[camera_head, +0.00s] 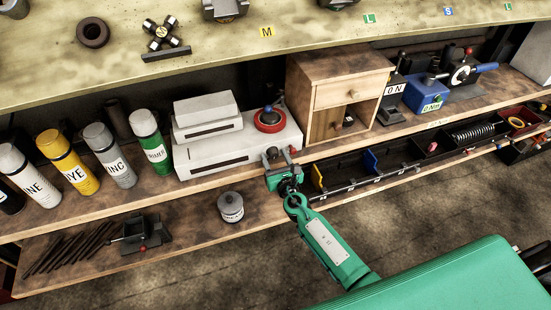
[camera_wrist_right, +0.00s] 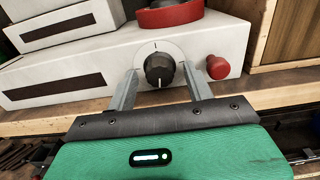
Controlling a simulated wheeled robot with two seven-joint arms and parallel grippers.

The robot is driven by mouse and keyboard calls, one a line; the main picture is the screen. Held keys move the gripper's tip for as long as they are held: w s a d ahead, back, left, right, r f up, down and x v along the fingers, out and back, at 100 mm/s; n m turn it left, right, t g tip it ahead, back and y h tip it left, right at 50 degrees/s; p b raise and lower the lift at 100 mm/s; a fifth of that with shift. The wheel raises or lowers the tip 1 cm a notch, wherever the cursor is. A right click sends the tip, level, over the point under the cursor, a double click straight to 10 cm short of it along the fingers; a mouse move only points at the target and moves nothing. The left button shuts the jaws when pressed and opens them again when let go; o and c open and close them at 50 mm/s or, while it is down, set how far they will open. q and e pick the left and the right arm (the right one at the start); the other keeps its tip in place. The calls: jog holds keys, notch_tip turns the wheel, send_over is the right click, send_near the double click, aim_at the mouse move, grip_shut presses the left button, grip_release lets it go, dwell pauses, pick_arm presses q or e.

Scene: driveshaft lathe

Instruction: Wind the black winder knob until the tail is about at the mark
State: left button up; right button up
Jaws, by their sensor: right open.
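The black winder knob (camera_wrist_right: 159,70) sits on a round white dial (camera_wrist_right: 140,57) on the front of a white machine (camera_head: 240,143). A short dark line shows on the dial above the knob, and a pale line shows at the knob's lower edge. My right gripper (camera_wrist_right: 160,78) is open, with one finger on each side of the knob; I cannot tell whether they touch it. In the head view my right gripper (camera_head: 279,155) is at the machine's front and hides the knob. I cannot make out the tail for certain. My left gripper is not in view.
A red knob (camera_wrist_right: 217,67) sticks out right of the dial, close to the right finger. A red ring with a blue top (camera_head: 269,119) is on the machine. Spray cans (camera_head: 153,142) stand left, a wooden cabinet (camera_head: 338,70) right. A grey tin (camera_head: 231,207) is on the lower shelf.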

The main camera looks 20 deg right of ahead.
jog(key=c, duration=1)
jog(key=shift+o, duration=0.2)
jog(key=m+b, duration=0.2)
jog(key=m, duration=0.1)
jog(key=shift+f+m, duration=0.1)
jog(key=shift+m, duration=0.3)
jog(key=m+b, duration=0.2)
jog(key=m, duration=0.3)
jog(key=shift+m+b, duration=0.3)
jog(key=m+b, duration=0.1)
jog(key=m, duration=0.5)
jog(key=shift+b, duration=0.4)
jog(key=m, duration=0.6)
jog(key=shift+r+b, duration=0.2)
jog(key=shift+b, duration=0.15)
jog(key=shift+m, duration=0.3)
